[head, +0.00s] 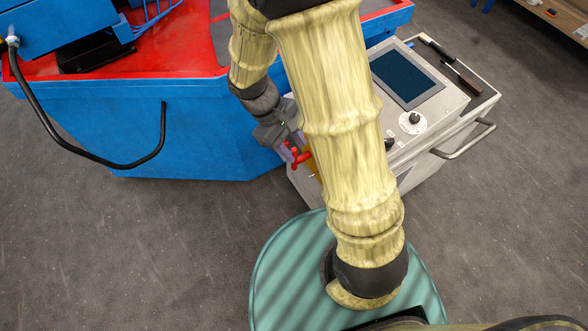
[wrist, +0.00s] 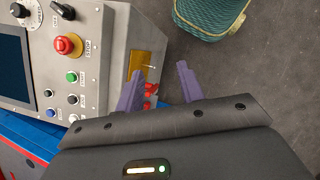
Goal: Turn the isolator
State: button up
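The isolator is a red handle (wrist: 151,91) by a yellow plate (wrist: 143,64) on the side of the grey control cabinet. The red handle also shows in the head view (head: 299,157), partly hidden by my arm, with a strip of the yellow plate beside it. My gripper (wrist: 160,71) has its two purple fingers spread wide. In the wrist view the red handle shows between them, closer to the left finger, which partly covers it. I cannot tell whether that finger touches the handle. In the head view my gripper (head: 291,145) is right at the handle.
The control cabinet (head: 459,108) carries a screen, a dial, tools on top and a side rail. Its panel has a red stop button (wrist: 68,45) and several small knobs. A blue machine (head: 200,125) with a red top stands close on the left. Grey floor lies open around them.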

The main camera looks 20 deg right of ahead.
aim_at(301, 156)
jog(key=w+a+f+n+t+h+b, duration=0.2)
jog(key=a+f+n+h+b, duration=0.2)
jog(key=f, duration=0.5)
jog(key=w+a+f+n+t+h+b, duration=0.2)
jog(key=a+f+n+t+h+b, duration=0.1)
jog(key=f+b, duration=0.5)
jog(key=w+a+f+n+t+h+b, duration=0.2)
jog(key=a+f+n+h+b, duration=0.3)
jog(key=f, duration=0.6)
jog(key=shift+w+a+f+n+t+h+b, duration=0.35)
jog(key=shift+a+n+t+b, duration=0.2)
jog(key=shift+n+t, duration=0.2)
jog(key=b+x, duration=0.2)
jog(key=x, duration=1.5)
jog(key=shift+d+b, duration=0.25)
jog(key=shift+b, duration=0.1)
grip_shut()
jog(key=shift+s, duration=0.1)
